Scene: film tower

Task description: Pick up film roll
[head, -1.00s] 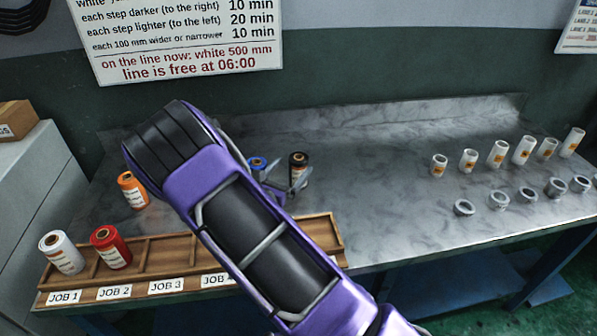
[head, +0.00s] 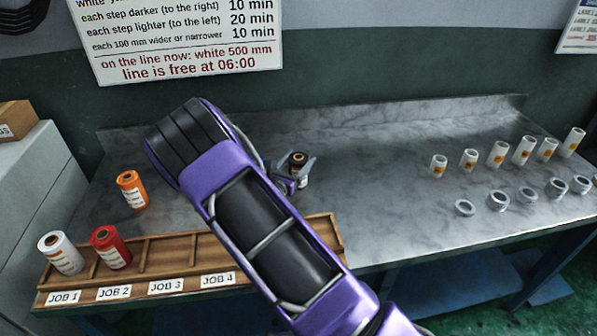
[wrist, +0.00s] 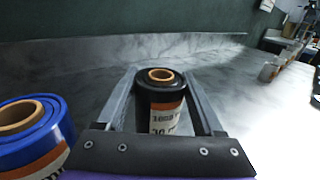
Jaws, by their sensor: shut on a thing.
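A black film roll (head: 298,158) with an orange and white label stands upright on the bench behind my arm. In the wrist view the black roll (wrist: 161,95) sits between both fingers, and my gripper (wrist: 161,88) is shut on it. In the head view my gripper (head: 300,176) is partly hidden by my own purple arm. A blue roll (wrist: 32,130) stands close by on the left in the wrist view; my arm hides it in the head view. An orange roll (head: 131,190) stands on the bench at left. White (head: 61,253) and red (head: 110,248) rolls stand in the rack.
The wooden rack (head: 192,249) with JOB labels lies along the front edge. White tubes (head: 500,153) and grey rings (head: 498,201) stand in rows at right. The bench (head: 390,205) between is clear.

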